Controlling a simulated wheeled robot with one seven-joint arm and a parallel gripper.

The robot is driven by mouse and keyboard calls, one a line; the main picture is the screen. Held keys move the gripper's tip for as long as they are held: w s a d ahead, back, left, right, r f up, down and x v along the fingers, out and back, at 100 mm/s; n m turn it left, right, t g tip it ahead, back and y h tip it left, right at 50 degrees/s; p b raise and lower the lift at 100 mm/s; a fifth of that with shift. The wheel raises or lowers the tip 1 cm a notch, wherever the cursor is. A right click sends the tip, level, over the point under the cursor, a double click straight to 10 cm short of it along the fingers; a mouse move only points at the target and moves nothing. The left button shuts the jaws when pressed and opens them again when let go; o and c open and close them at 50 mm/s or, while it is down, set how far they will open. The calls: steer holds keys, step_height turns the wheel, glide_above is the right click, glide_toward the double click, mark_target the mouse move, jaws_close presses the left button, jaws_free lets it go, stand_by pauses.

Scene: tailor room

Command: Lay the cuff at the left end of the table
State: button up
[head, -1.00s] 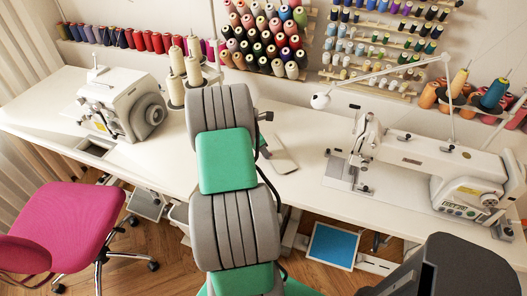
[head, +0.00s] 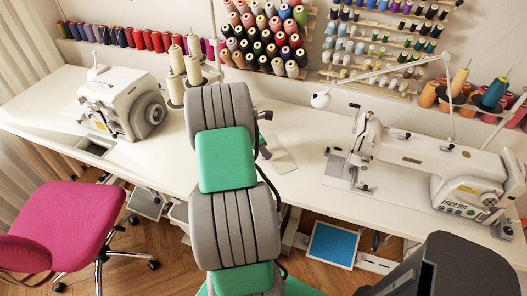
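A pale, flat piece (head: 283,157), which may be the cuff, lies on or just above the white table (head: 330,112), right of my arm. Its left part is hidden behind my arm, and I cannot tell whether it is held. My arm reaches up the middle of the head view over the table. My gripper is mostly or wholly hidden behind it; only small dark parts show at the arm's right edge. I cannot see its fingertips. The table's left end (head: 38,105) is bare.
A white overlocker (head: 125,105) stands left on the table, with cream thread cones (head: 176,60) beside it. A sewing machine (head: 430,160) and a lamp (head: 320,100) are at the right. A pink chair (head: 65,225) stands in front, left. Spool racks line the wall.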

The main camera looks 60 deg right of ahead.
steer(key=v, duration=1.1)
steer(key=w+a+r+m+t, duration=0.1)
steer(key=w+a+r+m, duration=0.2)
steer(key=a, duration=0.4)
steer(key=w+a+r+t, duration=0.25)
steer(key=w+a, duration=0.25)
steer(key=a, duration=0.3)
steer(key=s+a+m+t+y, duration=0.1)
steer(key=s+a+m, duration=0.1)
steer(key=a, duration=1.2)
steer(key=s+a+r+m+t+y, duration=0.1)
steer(key=a+m, duration=0.4)
steer(key=a, duration=1)
steer(key=shift+s+r+m+y, duration=0.25)
steer(key=shift+s+m+y, duration=0.05)
steer(key=shift+s+y, duration=0.6)
steer(key=shift+a, duration=0.1)
